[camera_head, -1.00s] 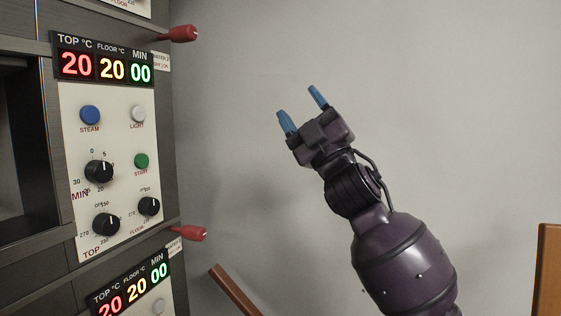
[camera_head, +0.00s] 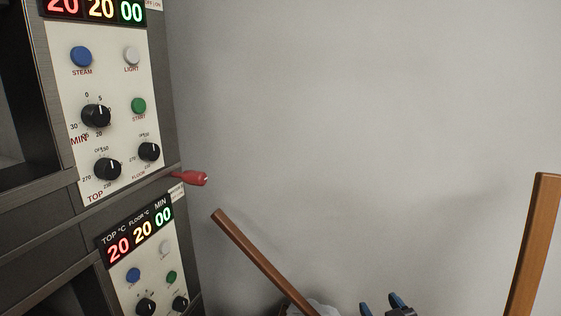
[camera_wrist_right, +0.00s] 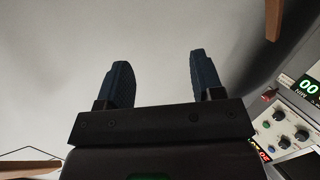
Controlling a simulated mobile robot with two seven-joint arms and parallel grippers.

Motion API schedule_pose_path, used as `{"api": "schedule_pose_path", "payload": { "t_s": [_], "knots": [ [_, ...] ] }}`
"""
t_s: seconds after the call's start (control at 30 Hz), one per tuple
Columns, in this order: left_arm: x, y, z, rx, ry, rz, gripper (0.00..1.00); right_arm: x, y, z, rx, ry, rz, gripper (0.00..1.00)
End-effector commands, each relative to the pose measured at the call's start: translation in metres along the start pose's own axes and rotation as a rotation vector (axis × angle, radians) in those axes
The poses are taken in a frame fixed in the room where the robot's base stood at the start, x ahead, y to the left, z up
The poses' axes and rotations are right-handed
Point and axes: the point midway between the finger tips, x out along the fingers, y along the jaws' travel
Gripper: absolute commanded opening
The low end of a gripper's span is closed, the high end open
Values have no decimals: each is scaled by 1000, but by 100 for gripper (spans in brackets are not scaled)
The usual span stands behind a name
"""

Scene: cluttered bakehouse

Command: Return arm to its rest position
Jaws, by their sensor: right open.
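My right gripper (camera_head: 382,304) shows only at the bottom edge of the head view, with its two blue fingertips pointing up. In the right wrist view my right gripper (camera_wrist_right: 158,82) is open, with its two dark blue fingers apart and nothing between them. Only the plain pale wall (camera_wrist_right: 70,50) shows beyond the fingers. The rest of the right arm is out of the head view. My left gripper is not in view.
A deck oven with control panels (camera_head: 115,110) and a red handle (camera_head: 190,178) stands at the left. A wooden bar (camera_head: 255,255) slants at the bottom middle, and a wooden post (camera_head: 535,245) rises at the right. Bare wall (camera_head: 380,130) fills the middle.

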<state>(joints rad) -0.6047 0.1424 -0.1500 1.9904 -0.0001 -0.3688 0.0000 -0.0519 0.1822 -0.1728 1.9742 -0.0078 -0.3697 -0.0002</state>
Motion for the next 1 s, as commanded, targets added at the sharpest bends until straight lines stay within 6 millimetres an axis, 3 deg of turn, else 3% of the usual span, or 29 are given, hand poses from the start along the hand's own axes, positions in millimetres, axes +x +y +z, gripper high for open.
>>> {"api": "schedule_pose_path", "payload": {
  "t_s": [0.03, 0.3, 0.5, 0.7, 1.0],
  "knots": [
    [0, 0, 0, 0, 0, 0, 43, -18, 1, 26, 21, -52, 10, 61],
    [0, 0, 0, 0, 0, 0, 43, -119, 1, 137, 86, -300, 63, 61],
    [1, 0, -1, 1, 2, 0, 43, -189, -6, 190, 118, -449, 89, 61],
    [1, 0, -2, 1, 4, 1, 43, -220, -9, 210, 128, -511, 98, 61],
    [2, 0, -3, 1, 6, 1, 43, -222, -9, 211, 128, -515, 98, 61]
  ]
}}
